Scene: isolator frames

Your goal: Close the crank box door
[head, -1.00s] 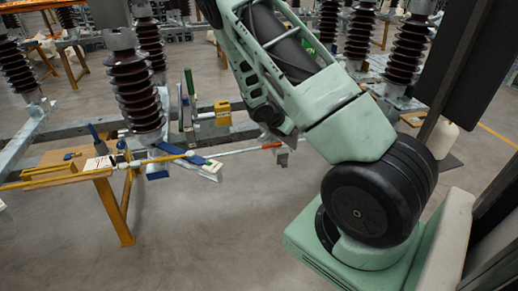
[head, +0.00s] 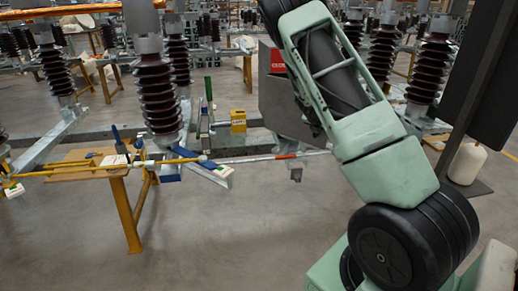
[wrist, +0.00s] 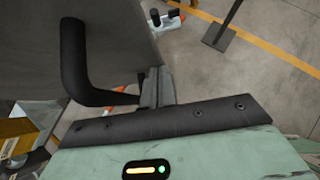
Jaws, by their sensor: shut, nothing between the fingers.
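The crank box (head: 288,112) is a grey cabinet with a red label on its upper left, partly hidden behind my arm in the head view. In the wrist view a large grey panel (wrist: 110,30), which looks like part of the box, fills the upper left. A black bent handle (wrist: 75,60) stands on it. My gripper (wrist: 156,74) is shut and empty, with its fingers close beside the handle's lower end. I cannot tell whether they touch. My arm hides the gripper in the head view. How far the door is open cannot be told.
A wooden-topped stand with yellow legs (head: 128,215) and a long yellow rod stands at left. A low beam with a yellow box (head: 238,121) crosses behind it. Brown insulator columns (head: 162,95) stand around. The floor in front is clear. A dark post base (wrist: 218,37) shows in the wrist view.

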